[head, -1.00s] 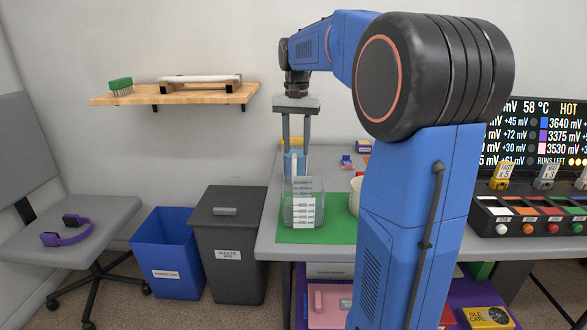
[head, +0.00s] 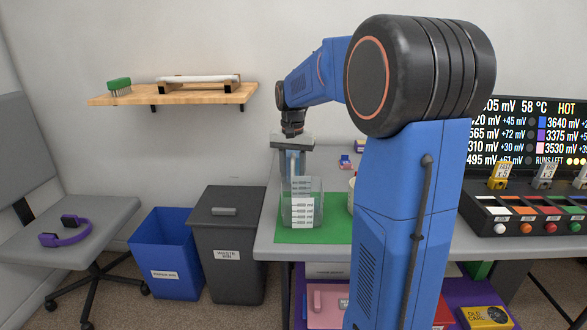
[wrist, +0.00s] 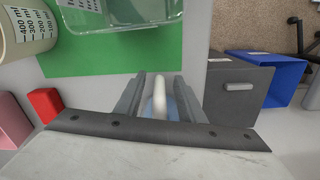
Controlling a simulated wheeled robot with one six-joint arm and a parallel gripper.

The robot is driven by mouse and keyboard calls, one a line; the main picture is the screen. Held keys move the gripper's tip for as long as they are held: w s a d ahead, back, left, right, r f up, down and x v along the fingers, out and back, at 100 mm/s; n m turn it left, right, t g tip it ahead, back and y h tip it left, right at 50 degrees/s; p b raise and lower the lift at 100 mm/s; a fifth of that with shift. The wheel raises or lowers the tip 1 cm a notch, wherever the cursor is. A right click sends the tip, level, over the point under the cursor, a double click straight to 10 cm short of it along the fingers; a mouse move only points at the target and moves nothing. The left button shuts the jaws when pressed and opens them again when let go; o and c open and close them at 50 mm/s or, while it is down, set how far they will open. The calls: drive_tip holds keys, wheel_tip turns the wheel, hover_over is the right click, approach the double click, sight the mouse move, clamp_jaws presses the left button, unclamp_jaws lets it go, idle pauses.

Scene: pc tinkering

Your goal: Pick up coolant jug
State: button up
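The coolant jug seems to be the light blue container (head: 291,165) with a white upright part, seen behind the clear measuring beaker (head: 303,205) in the head view. The beaker hides much of it. In the wrist view the white part (wrist: 159,96) and some blue beside it show between my fingers. My gripper (head: 292,178) points down over the jug. Its fingers (wrist: 160,88) stand apart on either side of the white part, with a gap visible on each side. The jug's lower body is hidden by the gripper.
The clear beaker stands close by on the green mat (head: 300,235), with a cream measuring cup (wrist: 20,35) beside it. A red block (wrist: 44,104) is near the cup. The waste bin (head: 228,245) and a blue bin (head: 168,255) stand left of the table.

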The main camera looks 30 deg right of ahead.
clamp_jaws()
idle(0.3)
